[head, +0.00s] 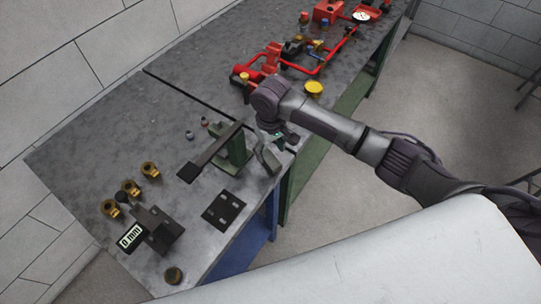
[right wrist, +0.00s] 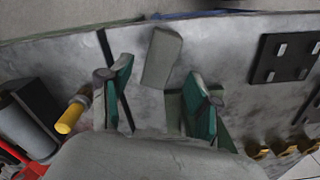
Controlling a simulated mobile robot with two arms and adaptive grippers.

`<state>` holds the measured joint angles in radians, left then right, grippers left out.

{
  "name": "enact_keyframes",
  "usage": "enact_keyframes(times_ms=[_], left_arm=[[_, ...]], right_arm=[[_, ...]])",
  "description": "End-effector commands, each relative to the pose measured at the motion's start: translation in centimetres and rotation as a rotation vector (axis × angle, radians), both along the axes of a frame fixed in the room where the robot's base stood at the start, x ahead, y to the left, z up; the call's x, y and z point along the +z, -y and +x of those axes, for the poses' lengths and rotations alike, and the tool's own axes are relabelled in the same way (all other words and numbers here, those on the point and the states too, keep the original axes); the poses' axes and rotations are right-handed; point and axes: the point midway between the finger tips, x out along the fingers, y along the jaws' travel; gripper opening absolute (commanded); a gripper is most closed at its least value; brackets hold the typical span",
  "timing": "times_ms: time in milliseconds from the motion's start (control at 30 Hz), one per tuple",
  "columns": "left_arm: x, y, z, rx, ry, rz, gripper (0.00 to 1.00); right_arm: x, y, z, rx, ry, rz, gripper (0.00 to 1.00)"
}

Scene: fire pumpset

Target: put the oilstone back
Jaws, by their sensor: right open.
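The oilstone seems to be the plain grey block (right wrist: 161,57) lying on the bench near its edge in the right wrist view. In the head view a pale grey piece (head: 268,158) near the bench's front edge looks like the same block. My right gripper (right wrist: 160,84) is open, its two green-padded fingers apart, with the block just beyond and between the tips. Nothing is held. In the head view my right gripper (head: 272,134) is low over the bench, partly hidden by its own arm. My left gripper is not in view.
A green stand with a long dark bar (head: 210,150) stands close left of the gripper. A slotted dark plate (head: 223,210), brass fittings (head: 131,188) and a "0 mm" block (head: 157,231) lie farther left. Red pipework (head: 322,57) is at the back right.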

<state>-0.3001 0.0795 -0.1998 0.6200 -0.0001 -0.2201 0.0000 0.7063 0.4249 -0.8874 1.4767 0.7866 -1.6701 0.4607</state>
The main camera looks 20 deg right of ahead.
Motion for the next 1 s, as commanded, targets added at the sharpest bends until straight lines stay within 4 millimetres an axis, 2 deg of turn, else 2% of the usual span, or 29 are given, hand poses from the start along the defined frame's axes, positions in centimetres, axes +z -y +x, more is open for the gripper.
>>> enact_keyframes(times_ms=[200,400,600,1000], left_arm=[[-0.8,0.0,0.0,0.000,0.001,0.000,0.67],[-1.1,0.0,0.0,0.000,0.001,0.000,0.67],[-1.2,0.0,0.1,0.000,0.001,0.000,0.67],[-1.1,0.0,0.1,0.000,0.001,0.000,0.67]], right_arm=[[4.8,0.0,0.1,0.000,0.003,0.001,0.62],[7.7,0.0,0.1,-0.001,0.001,0.001,0.62],[8.6,0.0,0.0,-0.001,-0.001,0.001,0.62],[8.6,0.0,0.0,-0.001,-0.001,0.001,0.62]])
